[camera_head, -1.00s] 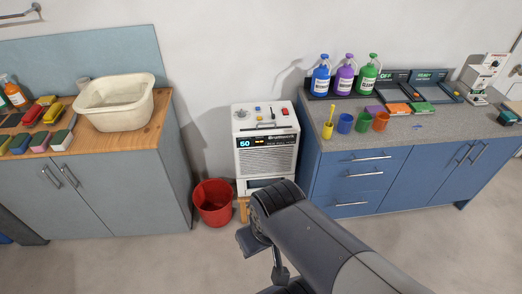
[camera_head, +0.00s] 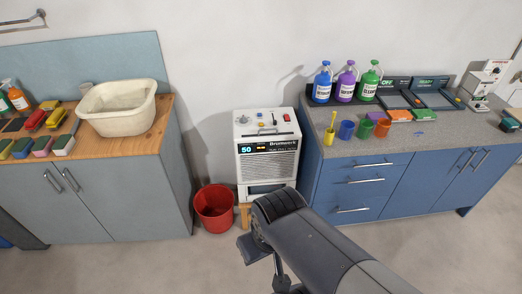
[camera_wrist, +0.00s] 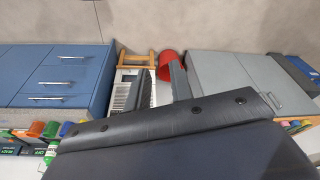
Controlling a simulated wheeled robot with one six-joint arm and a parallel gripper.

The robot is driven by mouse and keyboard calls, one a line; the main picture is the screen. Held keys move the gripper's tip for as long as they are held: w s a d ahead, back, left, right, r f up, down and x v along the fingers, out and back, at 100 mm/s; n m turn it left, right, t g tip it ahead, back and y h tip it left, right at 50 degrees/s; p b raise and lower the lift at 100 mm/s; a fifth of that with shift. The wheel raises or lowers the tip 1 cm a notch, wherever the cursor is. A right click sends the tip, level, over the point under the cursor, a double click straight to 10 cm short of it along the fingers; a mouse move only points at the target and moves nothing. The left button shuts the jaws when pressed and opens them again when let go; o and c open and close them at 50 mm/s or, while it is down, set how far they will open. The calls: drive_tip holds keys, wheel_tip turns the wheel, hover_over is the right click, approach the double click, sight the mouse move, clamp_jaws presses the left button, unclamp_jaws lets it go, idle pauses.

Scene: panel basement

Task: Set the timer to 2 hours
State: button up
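In the wrist view, which is upside down, the unit (camera_wrist: 128,92) is partly hidden behind a finger. My gripper (camera_wrist: 160,88) shows two dark fingers with a gap between them, open and empty. In the head view my arm reaches low in front of the unit.
A red bucket (camera_head: 214,209) stands on the floor left of the unit. A grey cabinet (camera_head: 100,196) with a cream basin (camera_head: 117,108) is at left. A blue cabinet (camera_head: 365,186) with bottles and cups is at right. The floor in front is mostly clear.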

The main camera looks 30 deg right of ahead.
clamp_jaws()
idle(1.4)
